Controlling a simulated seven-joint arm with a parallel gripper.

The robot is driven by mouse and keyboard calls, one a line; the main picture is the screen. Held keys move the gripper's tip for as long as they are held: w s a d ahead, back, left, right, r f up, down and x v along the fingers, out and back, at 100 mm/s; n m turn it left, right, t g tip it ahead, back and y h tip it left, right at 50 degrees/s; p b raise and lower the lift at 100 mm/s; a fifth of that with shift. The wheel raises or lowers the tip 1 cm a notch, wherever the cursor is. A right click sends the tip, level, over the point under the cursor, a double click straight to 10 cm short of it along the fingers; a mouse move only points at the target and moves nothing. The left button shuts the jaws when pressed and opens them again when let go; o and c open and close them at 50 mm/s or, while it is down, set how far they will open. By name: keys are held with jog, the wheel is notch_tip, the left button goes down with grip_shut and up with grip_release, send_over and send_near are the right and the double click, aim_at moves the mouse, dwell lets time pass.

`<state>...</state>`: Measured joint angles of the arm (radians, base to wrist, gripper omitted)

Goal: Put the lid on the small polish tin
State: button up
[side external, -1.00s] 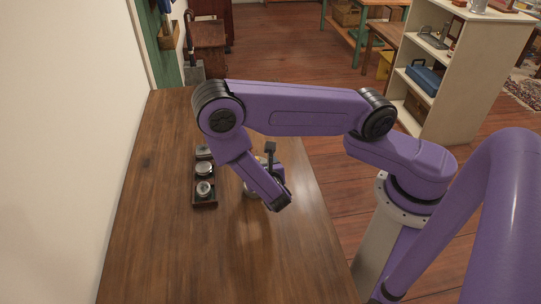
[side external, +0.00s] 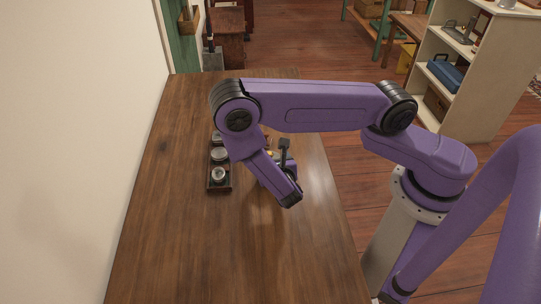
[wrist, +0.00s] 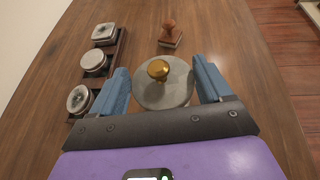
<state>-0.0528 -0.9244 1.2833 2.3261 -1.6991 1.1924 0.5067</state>
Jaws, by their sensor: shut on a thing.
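A round grey lid (wrist: 178,95) with a brass knob (wrist: 158,69) sits between the two blue fingers of my gripper (wrist: 163,88) in the wrist view. My gripper is shut on it across its sides. What lies under the lid is hidden, and I cannot tell whether it touches the table. In the side view my gripper (side external: 283,182) is low over the table, right of the tray, and mostly hides the lid. I cannot tell which tin is the small polish tin.
A dark tray (side external: 219,188) at left holds a near round tin (wrist: 79,98), a middle round tin (wrist: 93,61) and a squarish far tin (wrist: 104,32). A wooden stamp (wrist: 170,36) stands beyond the lid. The wooden table (side external: 190,245) is clear in front.

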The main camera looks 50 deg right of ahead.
jog(key=shift+f, duration=1.95)
jog(key=shift+f, duration=0.6)
jog(key=o, duration=1)
jog(key=shift+c, duration=0.2)
jog(key=v, duration=1.7)
jog(key=shift+s, duration=0.15)
jog(key=shift+a, duration=0.1)
